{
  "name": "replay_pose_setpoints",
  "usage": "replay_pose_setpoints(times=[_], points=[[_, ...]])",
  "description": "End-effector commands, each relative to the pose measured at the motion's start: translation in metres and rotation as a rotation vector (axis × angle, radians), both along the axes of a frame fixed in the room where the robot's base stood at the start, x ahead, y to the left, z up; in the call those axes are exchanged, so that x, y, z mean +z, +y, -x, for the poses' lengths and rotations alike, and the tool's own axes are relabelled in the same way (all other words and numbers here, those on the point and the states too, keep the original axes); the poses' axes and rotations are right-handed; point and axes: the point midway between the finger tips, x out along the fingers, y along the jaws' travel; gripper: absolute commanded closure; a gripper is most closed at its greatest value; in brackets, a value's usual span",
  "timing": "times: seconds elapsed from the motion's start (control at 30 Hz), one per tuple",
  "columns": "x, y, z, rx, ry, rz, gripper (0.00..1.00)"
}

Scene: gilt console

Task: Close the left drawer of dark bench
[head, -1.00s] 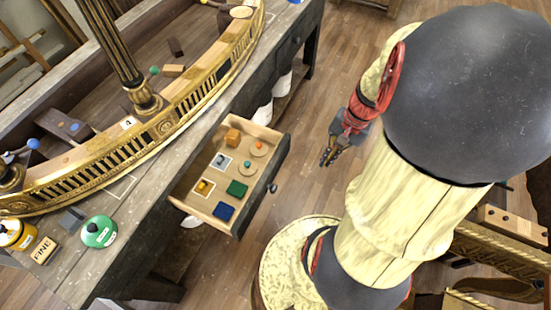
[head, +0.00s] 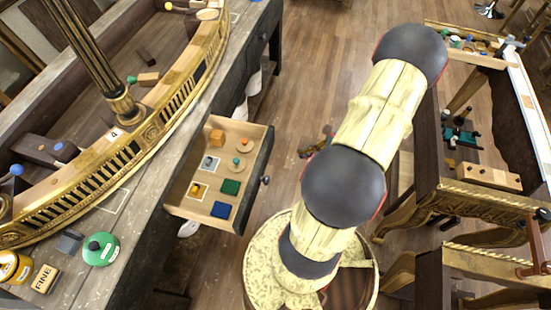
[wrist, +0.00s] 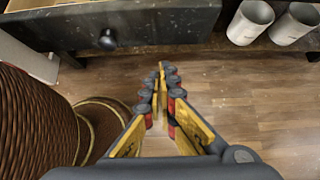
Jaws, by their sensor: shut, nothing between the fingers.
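The dark bench (head: 140,232) runs diagonally along the left in the head view. Its left drawer (head: 185,205) is pulled out, with a dark front and a round knob (head: 265,180). Small blocks and discs lie inside the drawer. My gripper (head: 316,147) is apart from the drawer, to the right of its front and partly hidden by my arm. In the wrist view my gripper (wrist: 160,88) is shut and empty, pointing toward the bench. A dark drawer front (wrist: 165,22) with a round knob (wrist: 107,39) shows at the top left there, beyond the fingertips.
White cups (wrist: 250,20) stand under the bench at the wrist view's upper right. A woven brown round object (wrist: 35,125) is close at the left. Wooden floor is clear before the drawer. A gilt table (head: 470,205) stands at the right of the head view.

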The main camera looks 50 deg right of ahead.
Motion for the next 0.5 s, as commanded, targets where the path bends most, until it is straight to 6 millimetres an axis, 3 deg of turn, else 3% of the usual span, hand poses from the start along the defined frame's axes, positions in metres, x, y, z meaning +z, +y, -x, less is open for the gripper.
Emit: replay_pose_setpoints(times=[0.17, 0.5], points=[[-0.012, 0.006, -0.010, -0.001, 0.004, -0.010, 1.00], [-0.059, 0.024, -0.052, 0.002, 0.005, -0.008, 1.00]])
